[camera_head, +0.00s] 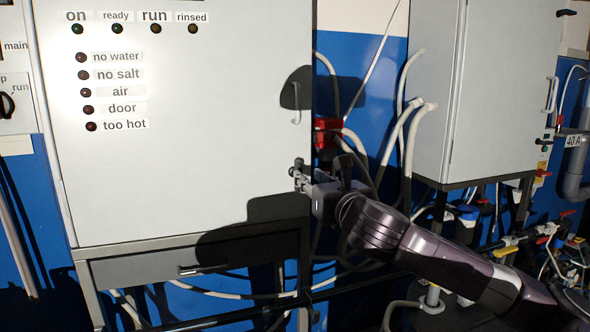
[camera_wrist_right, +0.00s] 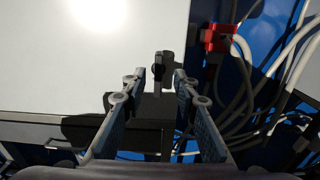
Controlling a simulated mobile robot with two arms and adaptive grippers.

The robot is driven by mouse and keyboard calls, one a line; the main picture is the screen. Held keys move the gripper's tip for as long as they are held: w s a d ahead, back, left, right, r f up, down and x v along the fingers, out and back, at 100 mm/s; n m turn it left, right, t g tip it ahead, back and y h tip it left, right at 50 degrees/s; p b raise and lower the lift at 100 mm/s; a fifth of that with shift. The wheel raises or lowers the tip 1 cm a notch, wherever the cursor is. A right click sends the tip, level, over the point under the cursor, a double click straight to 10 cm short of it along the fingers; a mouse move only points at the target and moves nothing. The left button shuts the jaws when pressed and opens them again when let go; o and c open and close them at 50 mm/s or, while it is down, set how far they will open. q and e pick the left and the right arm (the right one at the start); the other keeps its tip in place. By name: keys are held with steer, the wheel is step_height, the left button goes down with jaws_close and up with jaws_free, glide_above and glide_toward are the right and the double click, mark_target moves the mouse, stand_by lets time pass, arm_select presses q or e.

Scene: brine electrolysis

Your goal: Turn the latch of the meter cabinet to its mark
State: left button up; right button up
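The pale grey cabinet with status labels (camera_head: 190,170) fills the left of the head view; I take it as the meter cabinet. My right gripper (camera_head: 299,178) is at the lower right edge of its door. In the right wrist view a small dark latch (camera_wrist_right: 157,62) stands on the door's lower right edge. The right gripper (camera_wrist_right: 157,88) is open there, with one finger on each side of the latch and visible gaps between. In the head view the gripper hides most of the latch. I cannot make out its mark. My left gripper is not in view.
A pale door handle (camera_head: 296,117) is above the gripper. A red box (camera_head: 327,132) with pale hoses is just right of the door edge. A second grey cabinet (camera_head: 490,95) hangs at right. A drawer (camera_head: 190,267) is below the door. Hoses and pipes crowd the lower right.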

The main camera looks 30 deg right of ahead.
mark_target(300, 170)
steer(key=shift+w+d+r, duration=0.1)
steer(key=shift+w+r, duration=0.1)
steer(key=shift+w, duration=0.1)
steer(key=shift+p+x, duration=0.9)
steer(key=shift+x, duration=2.6)
steer(key=shift+f, duration=0.1)
jaws_close()
